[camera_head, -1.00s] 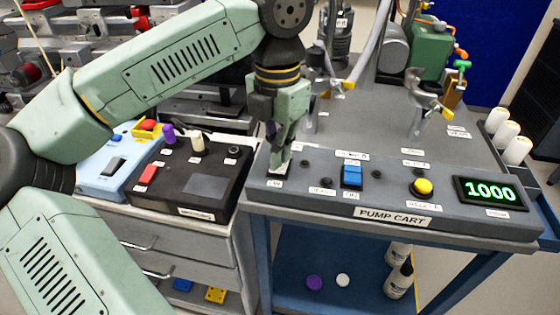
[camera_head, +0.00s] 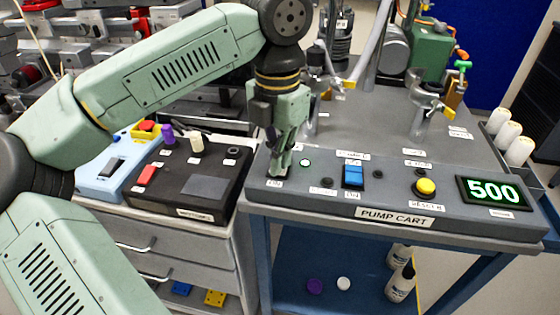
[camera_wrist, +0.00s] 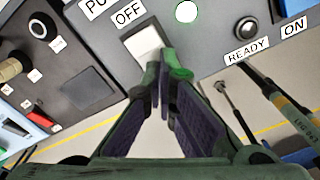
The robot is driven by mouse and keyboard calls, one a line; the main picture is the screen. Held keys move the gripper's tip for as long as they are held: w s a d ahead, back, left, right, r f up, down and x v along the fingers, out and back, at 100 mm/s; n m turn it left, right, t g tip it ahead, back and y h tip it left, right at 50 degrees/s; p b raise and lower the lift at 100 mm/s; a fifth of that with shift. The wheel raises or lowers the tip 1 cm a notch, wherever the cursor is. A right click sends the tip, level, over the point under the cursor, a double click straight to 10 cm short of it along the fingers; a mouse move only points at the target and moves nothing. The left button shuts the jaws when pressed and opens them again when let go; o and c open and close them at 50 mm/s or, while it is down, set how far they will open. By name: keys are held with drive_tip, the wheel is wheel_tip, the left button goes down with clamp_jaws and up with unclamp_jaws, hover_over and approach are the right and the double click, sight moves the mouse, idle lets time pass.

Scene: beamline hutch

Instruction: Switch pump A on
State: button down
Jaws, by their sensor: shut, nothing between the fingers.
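The white rocker switch (camera_wrist: 146,42) shows in the wrist view beside an OFF label, with a cut-off label starting "PU" nearby. My gripper (camera_wrist: 166,62) is shut and empty. Its fingertips overlap the lower edge of the rocker, at or touching it. In the head view my gripper (camera_head: 277,172) is down at the left end of the pump cart panel (camera_head: 300,187) and hides most of the switch. A round lamp (camera_head: 305,163) right of the gripper is lit; it also glows white in the wrist view (camera_wrist: 186,11). The green display (camera_head: 494,191) reads 500.
A blue switch (camera_head: 352,175) and a yellow button (camera_head: 426,187) sit further right on the panel. A black control box (camera_head: 215,187) stands close on the left. Valves and pipes (camera_head: 430,100) rise behind the panel.

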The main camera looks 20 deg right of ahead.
drive_tip(key=shift+r+p, duration=2.55)
drive_tip(key=shift+r, duration=0.9)
